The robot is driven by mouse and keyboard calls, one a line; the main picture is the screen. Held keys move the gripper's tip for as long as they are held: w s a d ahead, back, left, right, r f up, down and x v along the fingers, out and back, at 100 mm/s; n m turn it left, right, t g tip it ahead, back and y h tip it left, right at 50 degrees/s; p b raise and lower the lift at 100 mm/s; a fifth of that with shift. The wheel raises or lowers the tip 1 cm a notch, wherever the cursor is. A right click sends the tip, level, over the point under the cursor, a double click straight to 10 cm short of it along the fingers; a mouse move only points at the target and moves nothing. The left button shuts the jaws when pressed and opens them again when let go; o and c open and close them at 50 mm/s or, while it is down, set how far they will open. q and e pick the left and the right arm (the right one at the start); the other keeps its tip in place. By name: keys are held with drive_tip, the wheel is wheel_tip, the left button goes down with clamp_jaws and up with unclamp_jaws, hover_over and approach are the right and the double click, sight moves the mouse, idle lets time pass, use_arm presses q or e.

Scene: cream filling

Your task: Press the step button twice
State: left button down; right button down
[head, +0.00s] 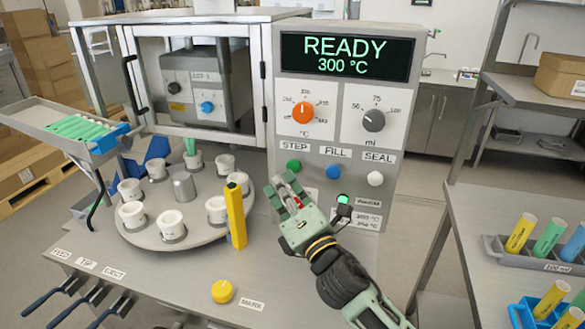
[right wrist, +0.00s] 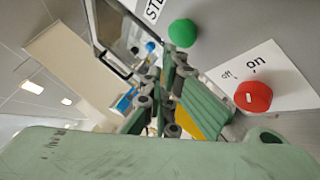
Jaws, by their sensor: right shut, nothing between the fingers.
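The green step button (head: 294,166) sits under the STEP label on the grey control panel (head: 390,100). It also shows in the right wrist view (right wrist: 183,33). My right gripper (head: 284,187) is shut and empty, just below the step button in the head view. Its fingers appear apart from the button. In the right wrist view the fingers (right wrist: 165,85) point up toward the button. A red on/off knob (right wrist: 253,97) is right of the fingers and partly hidden by the gripper in the head view. The display (head: 345,56) reads READY 300 °C. My left gripper is out of view.
A blue fill button (head: 333,172) and a white seal button (head: 375,179) are right of the step button. A round turntable (head: 150,238) with several white cups stands left. A yellow post (head: 236,215) stands left of my right gripper. A yellow knob (head: 222,291) is at the front.

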idle(0.5)
drive_tip(key=shift+w+d, duration=0.15)
drive_tip(key=shift+w, duration=0.25)
drive_tip(key=shift+w+d, duration=0.15)
drive_tip(key=shift+w, duration=0.4)
idle(0.8)
drive_tip(key=shift+s, duration=0.15)
drive_tip(key=shift+s+a, duration=0.3)
drive_tip(key=shift+s, duration=0.5)
drive_tip(key=s, duration=0.1)
drive_tip(key=s+a+p, duration=0.1)
drive_tip(key=s, duration=0.2)
drive_tip(key=shift+s+a, duration=0.25)
drive_tip(key=shift+s, duration=0.15)
